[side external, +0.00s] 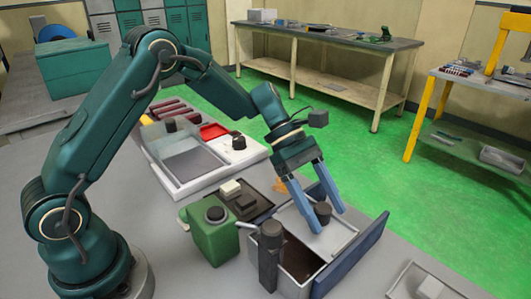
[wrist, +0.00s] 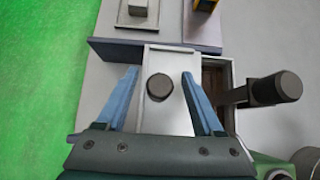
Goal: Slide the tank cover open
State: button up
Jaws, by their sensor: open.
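The tank (side external: 297,284) is a grey rectangular box with a dark interior at the front of the bench. Its pale cover (side external: 341,236) lies over part of the top, leaving a dark gap at the near end; the gap shows right of the cover (wrist: 168,118) in the wrist view. A dark round knob (side external: 323,212) stands up from the cover. My gripper (side external: 328,222) is open, its blue fingers either side of the knob. In the wrist view the knob (wrist: 160,87) sits between the fingers (wrist: 159,73), with visible space on both sides.
A dark cylinder (side external: 270,243) stands at the tank's near-left end. A blue panel (side external: 354,252) runs along its right side. A grey tray (side external: 405,284) is at lower right.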

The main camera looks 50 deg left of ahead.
grip_shut()
dwell(1.4)
